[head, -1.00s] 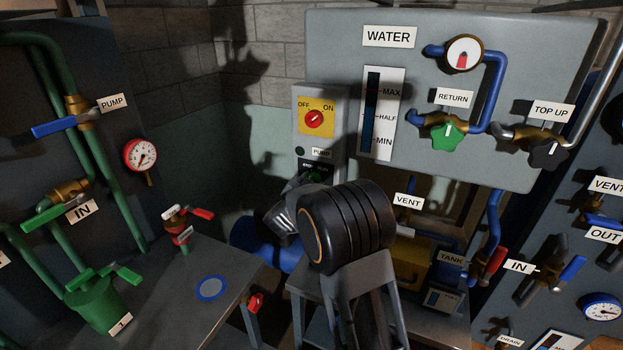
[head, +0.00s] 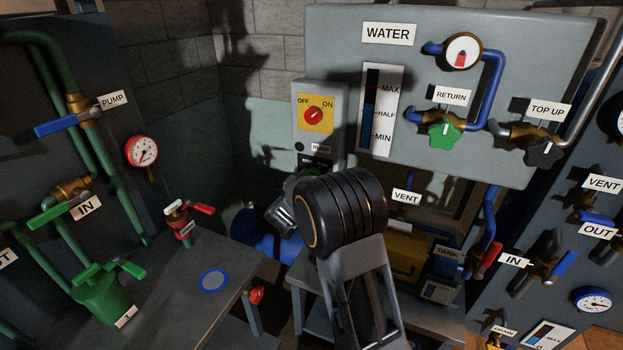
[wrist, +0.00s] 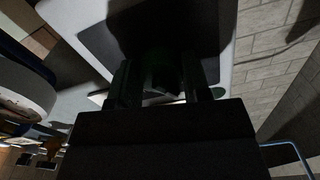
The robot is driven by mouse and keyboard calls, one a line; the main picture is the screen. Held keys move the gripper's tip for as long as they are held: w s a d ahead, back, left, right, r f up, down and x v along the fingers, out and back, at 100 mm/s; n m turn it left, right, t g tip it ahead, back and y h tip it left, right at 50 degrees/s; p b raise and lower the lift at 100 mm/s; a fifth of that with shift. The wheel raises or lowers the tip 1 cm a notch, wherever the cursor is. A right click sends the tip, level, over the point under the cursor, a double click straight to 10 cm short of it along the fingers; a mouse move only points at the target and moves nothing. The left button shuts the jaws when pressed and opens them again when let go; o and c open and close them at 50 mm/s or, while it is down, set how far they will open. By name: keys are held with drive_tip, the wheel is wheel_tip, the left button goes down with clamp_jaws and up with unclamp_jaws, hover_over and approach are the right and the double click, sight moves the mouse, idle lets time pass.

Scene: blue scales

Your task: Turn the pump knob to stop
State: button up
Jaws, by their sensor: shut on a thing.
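The pump box (head: 335,113) is grey and stands at the centre back in the head view. Low on its front is a dark panel with a small green knob (head: 315,170), mostly hidden by my arm. In the wrist view my gripper (wrist: 160,85) has its two dark fingers on either side of the dark green knob (wrist: 161,72), shut on it. Deep shadow hides the knob's pointer and how it is turned. The panel's lettering is too small and covered to read now.
Above is a red selector (head: 313,115) on a yellow OFF/ON plate. The WATER panel (head: 550,60) with its level gauge (head: 381,110) stands to the right. A grey table (head: 165,285) with a green can and valves lies to the left.

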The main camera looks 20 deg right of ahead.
drive_tip(key=o, duration=0.9)
drive_tip(key=shift+a, duration=0.1)
drive_tip(key=b+v, duration=0.2)
drive_tip(key=v, duration=1.1)
drive_tip(key=shift+s+a, duration=0.25)
drive_tip(key=shift+s, duration=0.05)
drive_tip(key=shift+w+f, duration=0.1)
